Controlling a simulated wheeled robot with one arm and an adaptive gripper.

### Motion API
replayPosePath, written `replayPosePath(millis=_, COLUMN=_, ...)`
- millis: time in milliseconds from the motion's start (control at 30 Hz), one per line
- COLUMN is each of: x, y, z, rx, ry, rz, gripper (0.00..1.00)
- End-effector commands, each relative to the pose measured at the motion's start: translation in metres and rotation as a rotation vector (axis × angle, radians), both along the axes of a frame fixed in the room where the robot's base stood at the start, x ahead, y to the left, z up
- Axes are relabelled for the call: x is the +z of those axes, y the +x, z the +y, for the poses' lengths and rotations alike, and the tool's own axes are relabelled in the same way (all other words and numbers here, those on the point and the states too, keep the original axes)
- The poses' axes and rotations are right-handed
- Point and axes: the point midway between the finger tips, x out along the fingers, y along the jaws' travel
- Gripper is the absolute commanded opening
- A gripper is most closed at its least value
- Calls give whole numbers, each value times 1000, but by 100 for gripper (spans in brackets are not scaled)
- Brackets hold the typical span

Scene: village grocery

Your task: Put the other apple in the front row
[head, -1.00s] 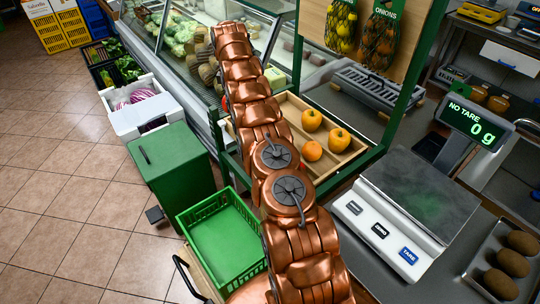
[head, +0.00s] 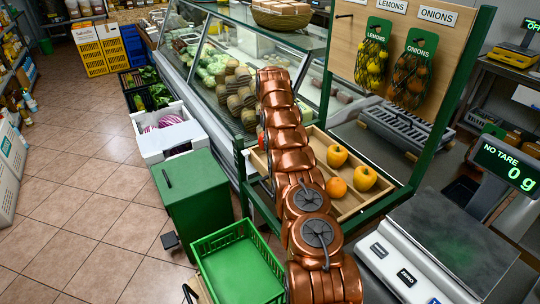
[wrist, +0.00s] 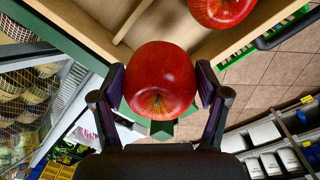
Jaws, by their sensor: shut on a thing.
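In the wrist view a red apple (wrist: 160,82) is held between the two fingers of my gripper (wrist: 161,88), which is shut on it. A second red apple (wrist: 221,8) sits in a wooden tray (wrist: 222,44) at the top edge of that view, partly cut off. The held apple is near the tray's rim; I cannot tell its height above it. In the head view the wooden tray (head: 352,207) lies partly behind my arm. A sliver of red (head: 261,138) shows at the arm's left side. My gripper is hidden there.
A green frame post (head: 451,100) and a scale (head: 440,245) stand to the right. A green crate (head: 238,265) and a green box (head: 195,205) stand left. The tiled floor is open farther left.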

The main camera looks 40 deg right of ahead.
Motion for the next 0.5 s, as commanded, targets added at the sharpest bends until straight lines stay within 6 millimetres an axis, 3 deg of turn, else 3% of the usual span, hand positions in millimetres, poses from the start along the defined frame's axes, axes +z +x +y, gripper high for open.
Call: replayPosePath(millis=500, x=-30, y=-1, z=0, rx=0, ry=1, rz=2, gripper=33)
